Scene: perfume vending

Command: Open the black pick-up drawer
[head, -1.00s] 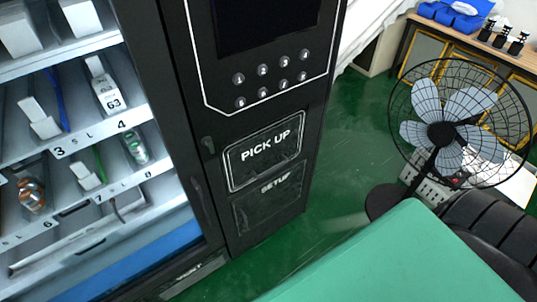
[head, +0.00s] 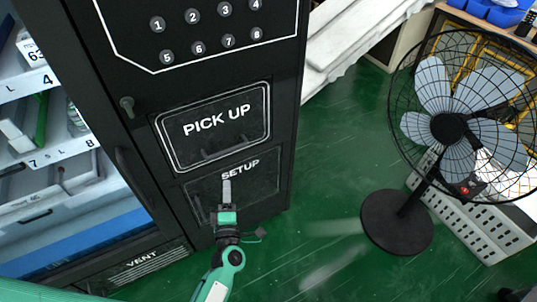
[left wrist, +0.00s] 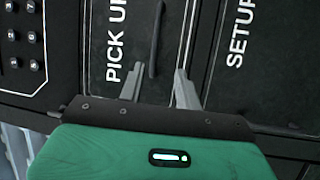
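The black pick-up drawer (head: 213,122) has a white outline and the words PICK UP, and it looks closed. Its dark bar handle (head: 222,149) runs along its lower edge. In the left wrist view the drawer (left wrist: 112,25) and the handle (left wrist: 156,40) show large. My left gripper (head: 226,182) is in front of the SETUP panel, just below the drawer in the head view. In the left wrist view its two grey fingers (left wrist: 160,75) are apart and empty, with the handle between them in the picture; touch is not visible. My right gripper is out of view.
The SETUP panel (head: 240,190) lies under the drawer, with number buttons (head: 193,17) above. A lit goods compartment is at the left. A black standing fan (head: 446,128) is at the right. Green floor (head: 320,180) lies open between machine and fan.

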